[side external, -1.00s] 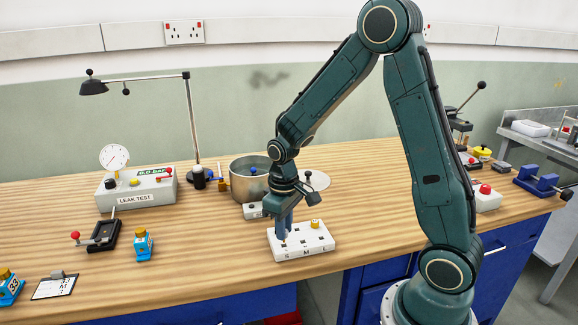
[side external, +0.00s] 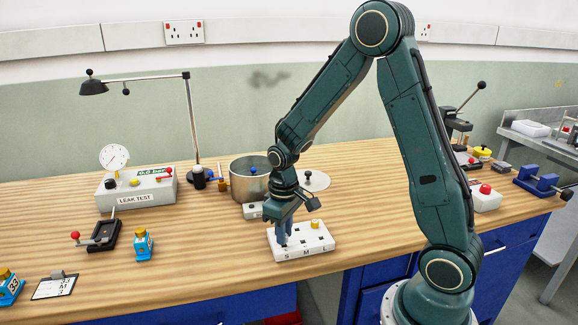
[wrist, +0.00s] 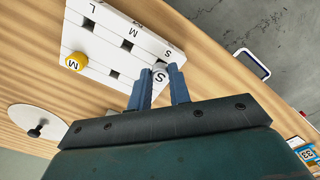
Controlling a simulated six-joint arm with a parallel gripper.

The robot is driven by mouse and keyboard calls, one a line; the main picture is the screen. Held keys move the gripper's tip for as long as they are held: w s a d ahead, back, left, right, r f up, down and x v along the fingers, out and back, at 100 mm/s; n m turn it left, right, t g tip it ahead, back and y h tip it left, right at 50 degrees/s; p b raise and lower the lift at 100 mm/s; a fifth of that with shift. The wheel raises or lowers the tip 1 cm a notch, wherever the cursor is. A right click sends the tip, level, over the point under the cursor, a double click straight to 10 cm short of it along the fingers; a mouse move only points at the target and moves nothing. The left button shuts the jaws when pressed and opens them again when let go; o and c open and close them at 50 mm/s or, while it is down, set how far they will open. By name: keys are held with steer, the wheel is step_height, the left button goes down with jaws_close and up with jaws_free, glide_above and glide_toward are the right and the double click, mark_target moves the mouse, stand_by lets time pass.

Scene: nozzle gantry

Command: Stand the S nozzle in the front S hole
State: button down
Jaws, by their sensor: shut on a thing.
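The white nozzle block (side external: 318,246) stands on the bench, with S, M and L marked along its front edge; it also shows in the wrist view (wrist: 120,52). My gripper (side external: 284,240) points down at the S end of the block, by the front row. In the wrist view my two blue fingers (wrist: 160,82) are shut on the pale grey S nozzle (wrist: 159,72), of which only the top shows. It is over or in the front S hole; its lower end is hidden, so I cannot tell how deep it is.
A yellow M nozzle (side external: 315,224) stands in the block's back row. A metal pot (side external: 248,180) and a small white block (side external: 252,210) are behind my gripper. The leak tester (side external: 137,188) is to the left. Bare bench lies left of the block.

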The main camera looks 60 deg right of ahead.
steer(key=shift+f, duration=0.8)
stand_by(0.4)
steer(key=c, duration=1.2)
jaws_free()
steer(key=shift+r, duration=0.2)
steer(key=shift+r, duration=3.3)
steer(key=shift+r, duration=0.1)
